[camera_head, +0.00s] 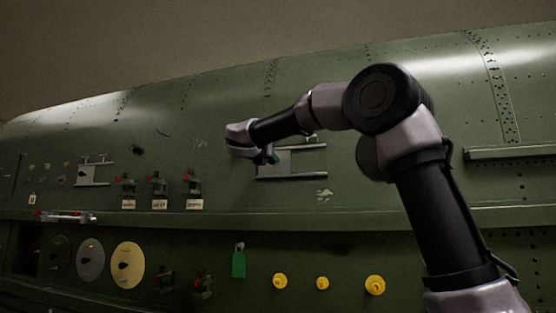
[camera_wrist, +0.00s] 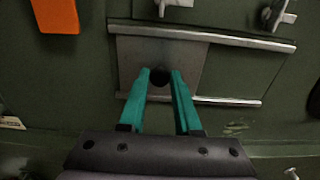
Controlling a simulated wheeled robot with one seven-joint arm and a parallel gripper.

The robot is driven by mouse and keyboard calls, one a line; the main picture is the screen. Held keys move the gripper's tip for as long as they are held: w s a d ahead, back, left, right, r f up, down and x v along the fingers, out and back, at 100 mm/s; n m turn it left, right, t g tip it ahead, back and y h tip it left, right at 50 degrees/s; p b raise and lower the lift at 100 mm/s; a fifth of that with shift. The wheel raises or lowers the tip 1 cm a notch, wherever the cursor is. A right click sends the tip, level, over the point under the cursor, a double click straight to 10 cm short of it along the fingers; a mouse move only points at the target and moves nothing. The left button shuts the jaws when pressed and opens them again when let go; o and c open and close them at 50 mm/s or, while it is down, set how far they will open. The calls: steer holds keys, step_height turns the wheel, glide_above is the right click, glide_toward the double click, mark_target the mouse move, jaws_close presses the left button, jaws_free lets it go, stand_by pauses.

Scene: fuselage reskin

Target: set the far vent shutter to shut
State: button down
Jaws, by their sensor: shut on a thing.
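A vent shutter, a grey sliding plate (camera_wrist: 185,55) with a dark round knob (camera_wrist: 160,76), sits between two pale rails (camera_wrist: 240,38) in the wrist view. The plate lies toward the left part of the rails, with a green panel bare to its right. In the head view this shutter (camera_head: 308,162) is on the green fuselage wall, partly behind my arm. My gripper (camera_wrist: 160,82) has teal fingers, shut on the knob from either side. In the head view my gripper (camera_head: 269,157) is at the left part of the shutter. Another, smaller shutter (camera_head: 93,175) is farther left.
Red-handled latches with labels (camera_head: 158,186) stand left of my gripper. Below a ledge are round covers (camera_head: 128,266), a green tag (camera_head: 238,264) and yellow knobs (camera_head: 322,283). An orange piece (camera_wrist: 56,14) and metal fittings (camera_wrist: 279,14) show near the shutter.

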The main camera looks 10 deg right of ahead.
steer(key=shift+a+r, duration=0.1)
steer(key=shift+a, duration=0.05)
steer(key=c, duration=0.6)
jaws_free()
steer(key=shift+w+a, duration=0.1)
steer(key=shift+a, duration=0.05)
steer(key=shift+c, duration=0.2)
steer(key=v, duration=1.1)
steer(key=shift+d, duration=0.2)
